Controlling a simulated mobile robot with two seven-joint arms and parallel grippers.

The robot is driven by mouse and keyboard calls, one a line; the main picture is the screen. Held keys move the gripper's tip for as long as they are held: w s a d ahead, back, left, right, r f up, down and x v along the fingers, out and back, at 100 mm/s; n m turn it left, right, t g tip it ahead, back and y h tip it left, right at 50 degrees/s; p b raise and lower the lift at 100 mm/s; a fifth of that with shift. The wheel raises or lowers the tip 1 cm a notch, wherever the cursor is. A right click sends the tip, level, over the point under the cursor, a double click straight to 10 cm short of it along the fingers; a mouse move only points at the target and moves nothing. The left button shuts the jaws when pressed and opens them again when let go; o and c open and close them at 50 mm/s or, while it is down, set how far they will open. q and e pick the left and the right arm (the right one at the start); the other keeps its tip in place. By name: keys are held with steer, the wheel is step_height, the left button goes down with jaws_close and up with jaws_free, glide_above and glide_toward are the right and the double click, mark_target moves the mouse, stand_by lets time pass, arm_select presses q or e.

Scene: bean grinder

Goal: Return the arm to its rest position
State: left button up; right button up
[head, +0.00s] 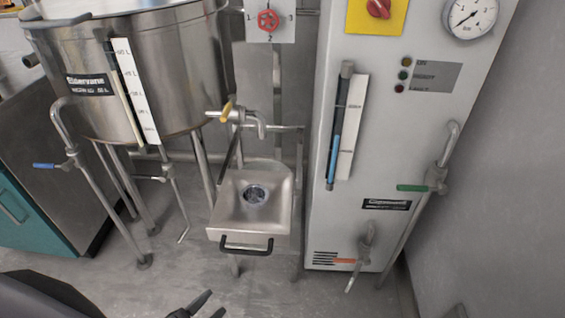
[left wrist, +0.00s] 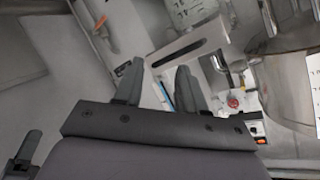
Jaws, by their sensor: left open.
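My left gripper (head: 203,306) shows at the bottom edge of the head view, its dark fingers apart and nothing between them. It is low in front of the steel sink and touches nothing that I can see. In the left wrist view its two grey fingers (left wrist: 158,88) stand apart and empty, with the machines beyond them. A similar dark finger, seemingly of my right gripper (left wrist: 27,148), shows at the left edge of the left wrist view. Only a part of it shows, so its opening cannot be told.
A steel sink (head: 225,215) with a black handle (head: 246,245) stands ahead. A large steel kettle (head: 185,75) on legs is at left, beside a teal cabinet (head: 15,215). A grey panel cabinet (head: 400,130) with pipes and valves stands at right. Grey floor (head: 150,295) in front is clear.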

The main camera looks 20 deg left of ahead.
arm_select(q)
steer(key=w+d+r+n+g+h, duration=0.1)
steer(key=w+d+n+g, duration=0.15)
steer(key=d+n, duration=0.3)
step_height(320, 180, up, 14)
steer(key=s+a+n+p, duration=0.1)
steer(key=s+a+p, duration=0.1)
steer(key=p, duration=1.5)
steer(key=shift+r, duration=0.25)
steer(key=shift+g, duration=0.25)
